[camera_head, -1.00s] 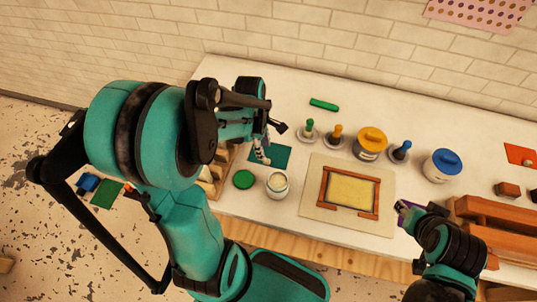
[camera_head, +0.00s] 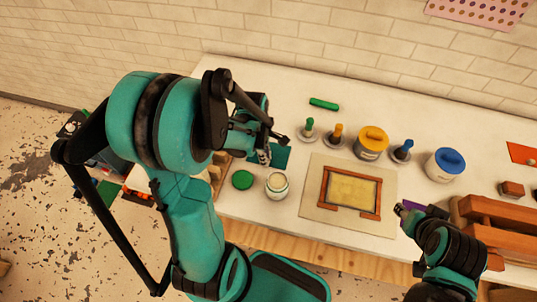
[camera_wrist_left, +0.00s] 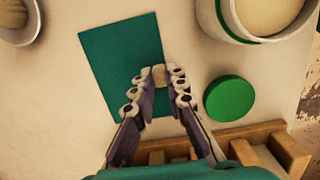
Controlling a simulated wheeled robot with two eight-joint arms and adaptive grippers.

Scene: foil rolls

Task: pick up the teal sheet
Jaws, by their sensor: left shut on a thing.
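The teal sheet (camera_head: 283,155) lies on the white table, partly hidden by my left gripper (camera_head: 266,157). In the left wrist view the teal sheet (camera_wrist_left: 115,65) lies flat under the fingers. There my left gripper (camera_wrist_left: 160,82) is shut on a small beige block (camera_wrist_left: 161,74) at the sheet's edge; whether the block is fixed to the sheet I cannot tell.
A green lid (camera_head: 242,180) and an open jar (camera_head: 277,185) stand close to the teal sheet. A wooden frame (camera_head: 323,190) lies on a board to the right. Behind are a green roll (camera_head: 324,104), a yellow-lidded jar (camera_head: 371,142) and a blue-lidded jar (camera_head: 444,164).

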